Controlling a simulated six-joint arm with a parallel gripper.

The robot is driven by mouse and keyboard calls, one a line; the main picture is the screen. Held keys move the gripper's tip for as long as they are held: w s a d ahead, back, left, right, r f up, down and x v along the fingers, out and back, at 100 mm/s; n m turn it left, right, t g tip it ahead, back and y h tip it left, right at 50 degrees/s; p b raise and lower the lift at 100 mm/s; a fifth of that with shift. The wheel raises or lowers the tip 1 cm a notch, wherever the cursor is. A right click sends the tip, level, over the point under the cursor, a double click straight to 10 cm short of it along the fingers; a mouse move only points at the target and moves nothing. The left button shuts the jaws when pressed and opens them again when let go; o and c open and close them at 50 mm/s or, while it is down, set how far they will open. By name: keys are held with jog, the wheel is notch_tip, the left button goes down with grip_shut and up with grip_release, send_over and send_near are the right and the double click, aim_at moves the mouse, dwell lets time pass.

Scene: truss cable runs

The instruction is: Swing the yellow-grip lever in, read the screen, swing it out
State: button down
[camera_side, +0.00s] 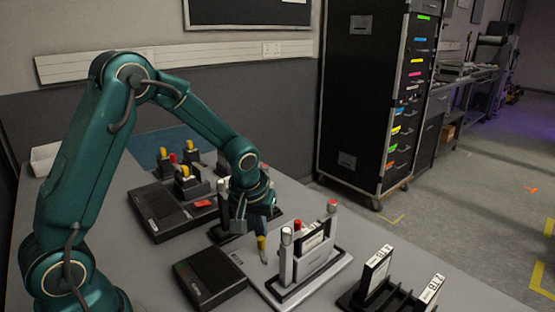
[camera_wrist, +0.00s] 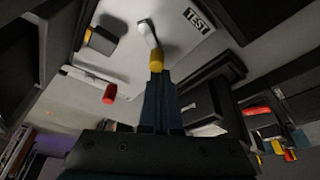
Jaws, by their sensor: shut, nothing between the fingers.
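The yellow-grip lever (camera_side: 262,243) stands at the near left corner of a pale fixture (camera_side: 318,262). In the wrist view its yellow grip (camera_wrist: 156,62) sits on a pale rod, right at the tips of my gripper (camera_wrist: 159,78). My gripper (camera_side: 240,225) is shut with nothing between its fingers, pointing down just beside the grip; I cannot tell whether it touches. A red-grip lever (camera_wrist: 108,93) lies to the left in the wrist view. A black box (camera_side: 210,275) stands left of the fixture; I cannot read any screen on it. A TEST label (camera_wrist: 197,18) is near the lever.
A rack (camera_side: 350,300) with upright labelled cards (camera_side: 377,270) stands at the front right. Behind my gripper are another black box (camera_side: 165,210) and several yellow- and red-topped parts (camera_side: 185,172). A tall black cabinet (camera_side: 365,100) stands beyond the table.

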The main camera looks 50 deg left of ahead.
jog(key=shift+s+a+n+g+y, duration=0.1)
jog(key=shift+s+n+g+y, duration=0.15)
jog(key=shift+n, duration=0.5)
jog(key=shift+s+a+n+g+y, duration=0.15)
jog(key=shift+s+n, duration=0.2)
jog(key=shift+n, duration=0.4)
dwell(1.3)
jog(key=shift+s+n+g+y, duration=0.15)
jog(key=shift+s+n+g, duration=0.2)
jog(key=shift+n, duration=0.65)
jog(key=shift+s+n+g+y, duration=0.2)
jog(key=shift+s+n, duration=0.25)
jog(key=shift+n, duration=0.55)
dwell(0.4)
jog(key=shift+s+d, duration=0.2)
jog(key=shift+s, duration=0.4)
dwell(0.4)
jog(key=shift+w, duration=0.1)
jog(key=shift+w+d, duration=0.55)
jog(key=shift+d, duration=0.2)
jog(key=a, duration=0.5)
jog(key=shift+a+r, duration=0.1)
jog(key=shift+a, duration=0.2)
jog(key=w+v, duration=0.1)
jog(key=v, duration=0.9)
jog(key=shift+s+d, duration=0.2)
jog(key=shift+s, duration=0.2)
